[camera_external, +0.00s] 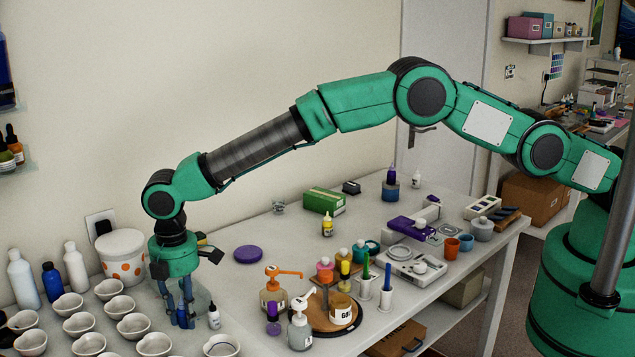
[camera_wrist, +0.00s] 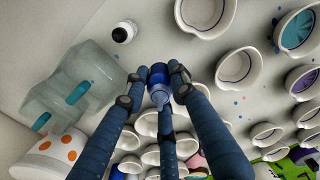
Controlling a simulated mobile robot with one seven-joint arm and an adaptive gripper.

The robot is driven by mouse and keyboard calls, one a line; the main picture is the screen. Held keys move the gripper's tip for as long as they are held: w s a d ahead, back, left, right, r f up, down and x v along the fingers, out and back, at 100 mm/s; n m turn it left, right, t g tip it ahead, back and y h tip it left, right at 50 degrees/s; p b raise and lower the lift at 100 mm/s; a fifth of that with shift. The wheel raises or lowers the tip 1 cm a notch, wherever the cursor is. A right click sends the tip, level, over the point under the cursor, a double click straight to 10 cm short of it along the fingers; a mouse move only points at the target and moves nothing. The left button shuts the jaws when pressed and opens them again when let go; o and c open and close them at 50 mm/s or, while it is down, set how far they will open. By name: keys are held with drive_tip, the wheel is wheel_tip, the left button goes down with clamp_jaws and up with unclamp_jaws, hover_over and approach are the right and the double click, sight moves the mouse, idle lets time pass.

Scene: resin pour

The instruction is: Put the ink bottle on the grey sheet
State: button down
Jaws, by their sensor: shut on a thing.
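My gripper (camera_wrist: 160,75) has dark blue fingers closed around a small blue bottle with a pale nozzle (camera_wrist: 158,78), which looks like the ink bottle. In the external view my gripper (camera_external: 180,322) points down, low over the left part of the table, beside the white cups. There the held bottle is hard to tell from the blue fingers. Whether it touches the table cannot be told. I cannot pick out a distinct grey sheet in either view.
A small white bottle with a dark cap (camera_external: 214,316) stands just right of my gripper. A translucent container (camera_wrist: 75,85) is close by. Several white cups (camera_external: 133,326) crowd the left. A spotted tub (camera_external: 122,250) stands behind. Pump bottles (camera_external: 273,293) stand further right.

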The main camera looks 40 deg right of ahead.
sight(187, 327)
drive_tip(key=shift+f, duration=0.3)
drive_tip(key=shift+f, duration=1.75)
drive_tip(key=shift+f, duration=0.15)
drive_tip(key=c, duration=1.4)
unclamp_jaws()
drive_tip(key=shift+c, duration=0.2)
wheel_tip(187, 327, up, 12)
drive_tip(key=shift+r, duration=0.15)
